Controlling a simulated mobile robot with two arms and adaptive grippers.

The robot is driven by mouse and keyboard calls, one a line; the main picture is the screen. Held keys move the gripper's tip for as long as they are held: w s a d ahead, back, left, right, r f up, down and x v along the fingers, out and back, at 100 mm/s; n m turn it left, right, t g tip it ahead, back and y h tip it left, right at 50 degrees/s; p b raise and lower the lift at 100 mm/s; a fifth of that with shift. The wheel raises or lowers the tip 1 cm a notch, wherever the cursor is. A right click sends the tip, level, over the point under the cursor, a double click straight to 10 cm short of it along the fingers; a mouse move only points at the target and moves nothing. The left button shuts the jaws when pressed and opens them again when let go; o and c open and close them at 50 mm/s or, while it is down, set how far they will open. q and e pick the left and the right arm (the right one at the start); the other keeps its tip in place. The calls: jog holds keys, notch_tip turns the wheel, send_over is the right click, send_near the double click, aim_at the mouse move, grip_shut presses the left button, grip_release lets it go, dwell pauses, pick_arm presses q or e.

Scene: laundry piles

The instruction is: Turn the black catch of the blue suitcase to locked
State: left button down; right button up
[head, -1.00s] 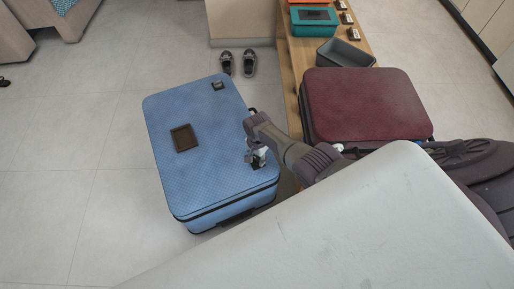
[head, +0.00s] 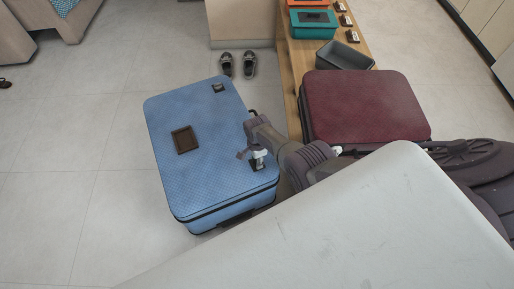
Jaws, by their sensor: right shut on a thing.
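The blue suitcase (head: 205,175) lies flat on the floor left of centre, its lid closed. A small dark catch (head: 218,87) sits on the lid near its far edge. My right gripper (head: 257,165) is over the lid's near right part, pointing down and shut on a small dark catch there, which it mostly hides. I cannot make out which way that held catch is turned. My left gripper is not in view.
A dark brown square patch (head: 184,139) is on the lid. Shoes (head: 238,64) stand behind.

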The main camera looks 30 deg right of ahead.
jog(key=o, duration=1.2)
jog(key=shift+c, duration=0.2)
jog(key=shift+r, duration=0.15)
notch_tip(320, 180, up, 12)
jog(key=shift+f, duration=0.2)
